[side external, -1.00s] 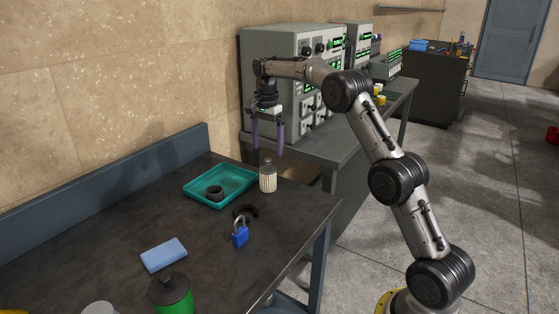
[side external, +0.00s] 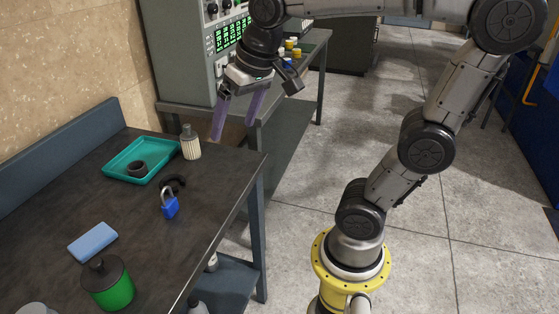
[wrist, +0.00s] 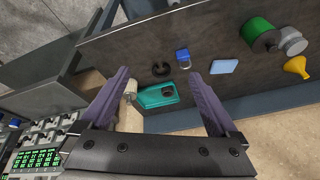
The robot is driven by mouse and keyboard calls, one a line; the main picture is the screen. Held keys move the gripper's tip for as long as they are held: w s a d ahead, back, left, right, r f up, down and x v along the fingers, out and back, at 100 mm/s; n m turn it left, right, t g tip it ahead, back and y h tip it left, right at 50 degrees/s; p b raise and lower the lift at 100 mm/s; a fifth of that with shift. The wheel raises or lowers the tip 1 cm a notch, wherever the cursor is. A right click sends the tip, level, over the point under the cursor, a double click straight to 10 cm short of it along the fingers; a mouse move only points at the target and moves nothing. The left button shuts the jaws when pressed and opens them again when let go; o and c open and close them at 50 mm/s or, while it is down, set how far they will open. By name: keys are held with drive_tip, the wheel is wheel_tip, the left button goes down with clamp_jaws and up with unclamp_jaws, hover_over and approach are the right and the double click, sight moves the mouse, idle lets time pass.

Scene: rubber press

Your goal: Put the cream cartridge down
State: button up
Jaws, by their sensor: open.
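The cream cartridge (side external: 190,148), ribbed with a grey cap, stands upright on the dark workbench (side external: 130,215), just beside the right end of the teal tray (side external: 118,169). It also shows in the wrist view (wrist: 131,87), close to the left finger. My gripper (side external: 234,130) has two purple fingers spread apart with nothing held between them. It hangs in the air to the right of the cartridge, apart from it. In the wrist view my gripper (wrist: 160,76) is open, with the tray (wrist: 158,101) showing between its fingers.
A black ring (side external: 137,169) lies in the tray. A blue padlock (side external: 170,203), a black curved piece (side external: 174,183), a light blue block (side external: 92,242) and a green canister (side external: 107,285) stand nearer on the bench. A grey instrument cabinet (side external: 193,60) stands behind. A yellow funnel (wrist: 298,66) shows in the wrist view.

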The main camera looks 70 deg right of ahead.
drive_tip(key=s+a+f+n+t, duration=0.1)
drive_tip(key=s+f+n, duration=0.3)
drive_tip(key=s, duration=0.5)
drive_tip(key=shift+s+a+f+n, duration=0.3)
drive_tip(key=shift+a+f, duration=0.45)
drive_tip(key=shift+f, duration=0.15)
